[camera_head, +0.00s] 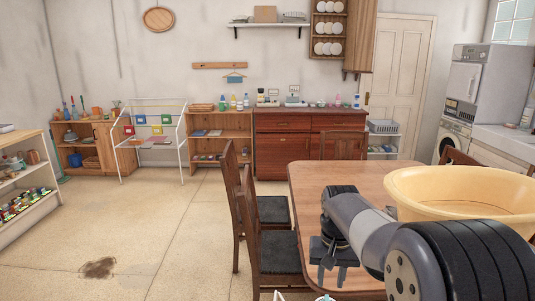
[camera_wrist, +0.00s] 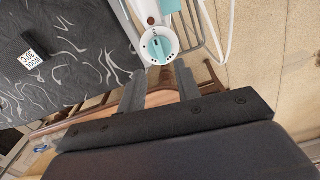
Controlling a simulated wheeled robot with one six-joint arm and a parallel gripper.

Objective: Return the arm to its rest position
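My gripper (camera_head: 332,279) hangs at the end of my grey and black arm, low at the right of the head view. It is in front of the left part of the wooden table (camera_head: 330,182), with its fingers pointing down. In the wrist view my gripper (camera_wrist: 160,76) has its two grey fingers spread apart. No held thing shows between them. A white round part with a teal dial (camera_wrist: 158,46) shows beyond the fingertips, and I cannot tell its distance from them.
A yellow basin (camera_head: 450,187) stands on the table beside my arm. Dark chairs (camera_head: 272,250) stand left of the table. A dark patterned surface (camera_wrist: 60,65) fills the wrist view's upper left. A reddish dresser (camera_head: 283,146) stands at the back wall.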

